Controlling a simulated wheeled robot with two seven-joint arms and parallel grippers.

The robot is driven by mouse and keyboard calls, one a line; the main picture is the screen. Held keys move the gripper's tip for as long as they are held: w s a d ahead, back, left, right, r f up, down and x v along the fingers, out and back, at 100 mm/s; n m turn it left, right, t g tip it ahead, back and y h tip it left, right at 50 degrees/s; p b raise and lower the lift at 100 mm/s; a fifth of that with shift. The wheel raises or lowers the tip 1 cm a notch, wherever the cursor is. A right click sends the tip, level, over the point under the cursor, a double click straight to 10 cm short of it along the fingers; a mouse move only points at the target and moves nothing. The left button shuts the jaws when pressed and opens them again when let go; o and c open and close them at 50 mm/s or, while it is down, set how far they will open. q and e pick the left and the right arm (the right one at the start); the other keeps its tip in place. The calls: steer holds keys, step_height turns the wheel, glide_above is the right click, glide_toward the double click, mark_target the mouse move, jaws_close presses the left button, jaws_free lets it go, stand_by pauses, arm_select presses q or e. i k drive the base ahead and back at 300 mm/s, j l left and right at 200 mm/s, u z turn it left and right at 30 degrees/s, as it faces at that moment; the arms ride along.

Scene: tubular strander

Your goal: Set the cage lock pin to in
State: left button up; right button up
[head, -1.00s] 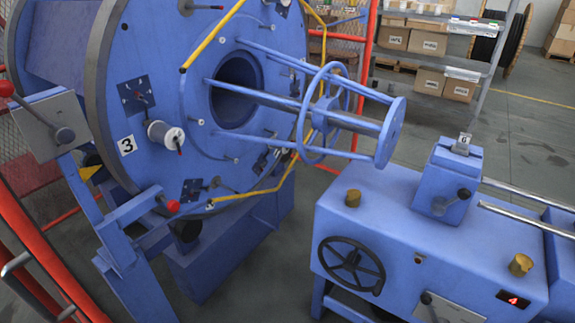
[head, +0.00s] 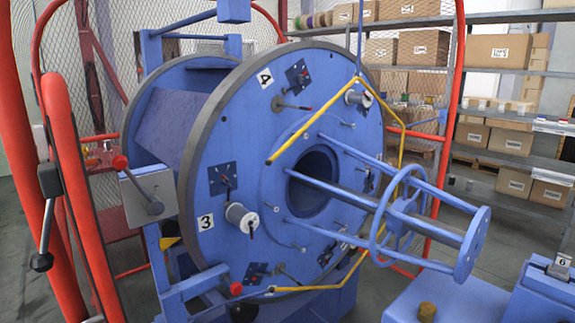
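The blue cage disc (head: 240,130) of the strander stands in the middle, with number plates 3 and 4 on its face. A blue bracket (head: 190,290) sits low at the disc's left edge. It carries a red knob (head: 235,288), which looks like the cage lock pin's handle. Whether the pin is in or out cannot be told from here. A grey box (head: 148,197) above it has a red ball lever (head: 120,162) and a dark handle. Neither of my grippers is in view.
Red guard tubes (head: 65,170) with mesh stand at the left, close by. A blue spoked tube frame (head: 400,205) sticks out to the right. A blue cabinet (head: 450,300) is at the lower right. Shelves with boxes (head: 495,60) stand behind.

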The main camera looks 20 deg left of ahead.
mark_target(236, 289)
steer(key=k+j, duration=0.15)
steer(key=j, duration=0.25)
steer(key=k+j, duration=0.1)
steer(key=j, duration=0.3)
steer(key=j+z, duration=0.1)
steer(key=j, duration=0.35)
steer(key=k+j, duration=0.15)
steer(key=j, duration=0.25)
steer(key=k+j+z, duration=0.1)
steer(key=j, duration=0.35)
steer(key=k+j, duration=0.1)
steer(key=j, duration=0.3)
steer(key=z, duration=0.05)
